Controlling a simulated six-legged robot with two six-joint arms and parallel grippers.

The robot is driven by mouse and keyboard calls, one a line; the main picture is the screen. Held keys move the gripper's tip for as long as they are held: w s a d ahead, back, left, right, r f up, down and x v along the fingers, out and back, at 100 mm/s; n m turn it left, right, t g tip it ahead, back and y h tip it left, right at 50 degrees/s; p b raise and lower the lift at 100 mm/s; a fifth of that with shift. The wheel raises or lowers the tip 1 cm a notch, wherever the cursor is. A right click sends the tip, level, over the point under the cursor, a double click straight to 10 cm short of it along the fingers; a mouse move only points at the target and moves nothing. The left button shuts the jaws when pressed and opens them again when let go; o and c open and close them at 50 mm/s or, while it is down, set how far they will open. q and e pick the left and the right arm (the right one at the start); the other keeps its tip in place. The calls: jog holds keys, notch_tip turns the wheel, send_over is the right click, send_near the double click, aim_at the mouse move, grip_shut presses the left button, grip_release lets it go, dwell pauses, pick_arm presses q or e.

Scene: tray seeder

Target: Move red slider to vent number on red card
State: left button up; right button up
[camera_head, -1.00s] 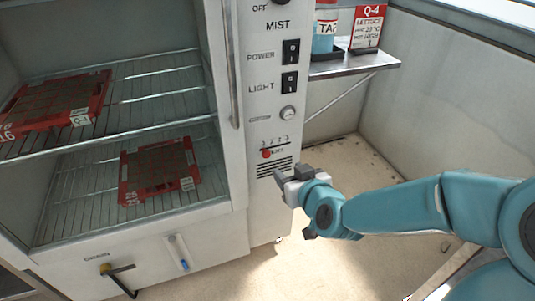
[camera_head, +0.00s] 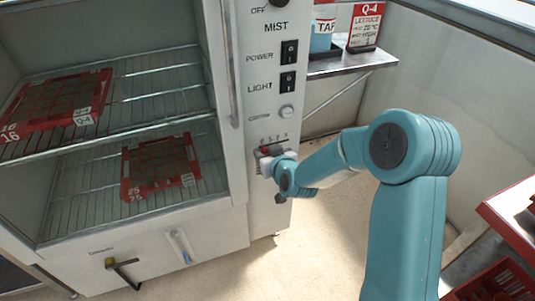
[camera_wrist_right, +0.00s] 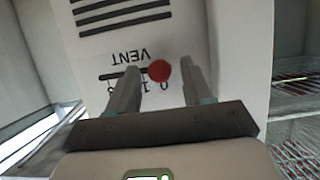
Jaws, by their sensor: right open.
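The round red slider (camera_wrist_right: 159,71) sits at the 0 end of the vent scale (camera_wrist_right: 112,76), which appears upside down in the right wrist view. My right gripper (camera_wrist_right: 157,78) is open, with one finger on each side of the red slider. In the head view the right gripper (camera_head: 263,160) is at the cabinet's front panel and partly covers the slider and scale. The red card (camera_head: 365,26) stands on the side shelf, headed Q-4 and LETTUCE; its last line is too small to read surely. My left gripper is not in view.
Vent slots (camera_wrist_right: 120,12) lie beside the scale. Power (camera_head: 289,53) and light (camera_head: 288,82) switches and a round knob (camera_head: 287,112) are above it. The open cabinet at left holds red trays (camera_head: 127,172) on wire racks. The side shelf (camera_head: 350,62) juts out at right.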

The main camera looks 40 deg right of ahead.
grip_shut()
jog(key=shift+s+d+b, duration=0.15)
jog(key=shift+d+b, duration=0.25)
jog(key=shift+d, duration=0.25)
jog(key=shift+s+d+b, duration=0.15)
jog(key=shift+d+b, duration=0.2)
jog(key=shift+d, duration=0.25)
grip_release()
jog(key=shift+s+r, duration=0.1)
